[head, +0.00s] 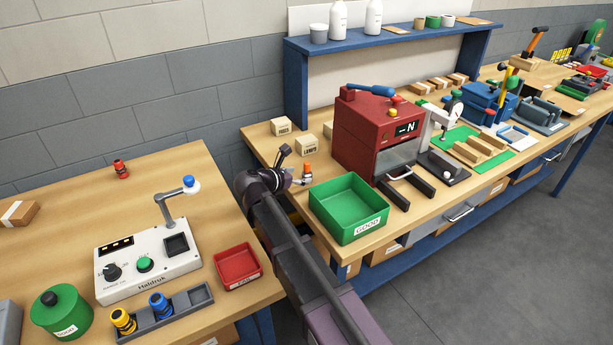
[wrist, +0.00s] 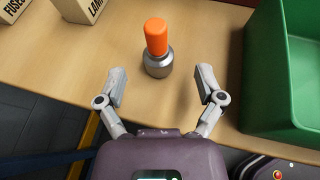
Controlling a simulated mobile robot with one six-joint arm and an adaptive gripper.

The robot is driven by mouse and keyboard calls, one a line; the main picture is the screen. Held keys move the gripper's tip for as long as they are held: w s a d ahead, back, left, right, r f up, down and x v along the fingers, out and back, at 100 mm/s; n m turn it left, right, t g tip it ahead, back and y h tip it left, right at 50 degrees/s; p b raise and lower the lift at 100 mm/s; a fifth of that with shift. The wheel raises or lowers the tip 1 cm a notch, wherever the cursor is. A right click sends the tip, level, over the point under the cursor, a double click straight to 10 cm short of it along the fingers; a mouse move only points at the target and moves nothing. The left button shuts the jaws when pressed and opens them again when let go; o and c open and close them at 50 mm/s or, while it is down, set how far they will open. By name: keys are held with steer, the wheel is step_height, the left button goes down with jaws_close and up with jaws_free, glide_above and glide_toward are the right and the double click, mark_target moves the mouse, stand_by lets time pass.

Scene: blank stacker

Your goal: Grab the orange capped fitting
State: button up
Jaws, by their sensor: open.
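The orange capped fitting (wrist: 157,46) stands upright on the wooden bench in the wrist view, with an orange cap on a grey metal base. In the head view its orange cap (head: 307,168) shows at the end of my arm, just left of the green bin. My gripper (wrist: 161,85) is open, its two fingers spread to either side. The fitting stands just beyond the fingertips, roughly midway between them and slightly left. The fingers do not touch it. In the head view my gripper (head: 297,166) is small and partly hidden by my arm.
A green bin (wrist: 292,75) stands close on the right, labelled GOOD in the head view (head: 348,208). Boxes marked FUSES (head: 281,126) and LAMPS (head: 307,145) stand behind. A red machine (head: 375,130) is beyond the bin. A gap separates this bench from the left table (head: 60,215).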

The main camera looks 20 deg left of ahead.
mark_target(305, 174)
steer(key=shift+b+x, duration=0.65)
steer(key=shift+x, duration=1.35)
steer(key=shift+a, duration=0.15)
jaws_close()
